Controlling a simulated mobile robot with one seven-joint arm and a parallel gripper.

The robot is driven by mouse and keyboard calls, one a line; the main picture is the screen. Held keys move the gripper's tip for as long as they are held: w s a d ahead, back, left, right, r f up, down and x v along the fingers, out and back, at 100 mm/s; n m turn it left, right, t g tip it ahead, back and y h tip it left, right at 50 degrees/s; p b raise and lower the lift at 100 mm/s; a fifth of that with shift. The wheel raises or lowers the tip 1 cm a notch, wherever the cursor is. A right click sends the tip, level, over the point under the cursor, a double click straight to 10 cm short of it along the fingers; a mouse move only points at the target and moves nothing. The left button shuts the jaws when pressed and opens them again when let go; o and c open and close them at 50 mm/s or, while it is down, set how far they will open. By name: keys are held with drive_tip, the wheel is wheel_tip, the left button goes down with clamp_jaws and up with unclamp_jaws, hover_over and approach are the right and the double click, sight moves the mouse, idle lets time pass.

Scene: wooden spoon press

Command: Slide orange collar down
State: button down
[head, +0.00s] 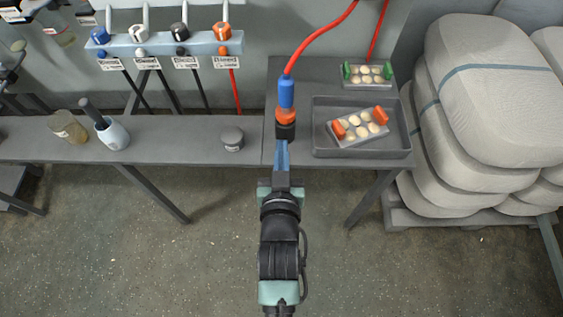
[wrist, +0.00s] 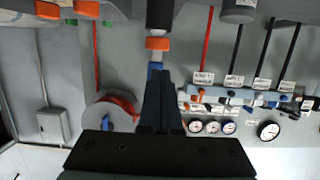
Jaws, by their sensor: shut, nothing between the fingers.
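The orange collar (head: 286,117) sits on an upright coupling between a blue fitting (head: 286,93) above and a black cylinder (head: 286,132) below. A red hose (head: 312,34) rises from the blue fitting. The wrist view is upside down and shows the orange collar (wrist: 158,43) just beyond my fingertips, beside the black cylinder (wrist: 160,14). My gripper (head: 281,152) is shut and empty, just in front of the coupling. In the wrist view its closed fingers (wrist: 160,72) partly hide the blue fitting. I cannot tell whether they touch it.
To the right, a grey tray (head: 326,104) holds a blister pack with orange ends (head: 360,124). A pack with green ends (head: 368,74) lies behind. On the left bench stand a grey weight-like item (head: 232,139) and a white mortar (head: 112,134). Sacks (head: 500,92) fill the right.

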drive_tip(key=v, duration=0.4)
drive_tip(key=shift+s+r, duration=0.1)
drive_tip(key=shift+s, duration=0.2)
idle(0.3)
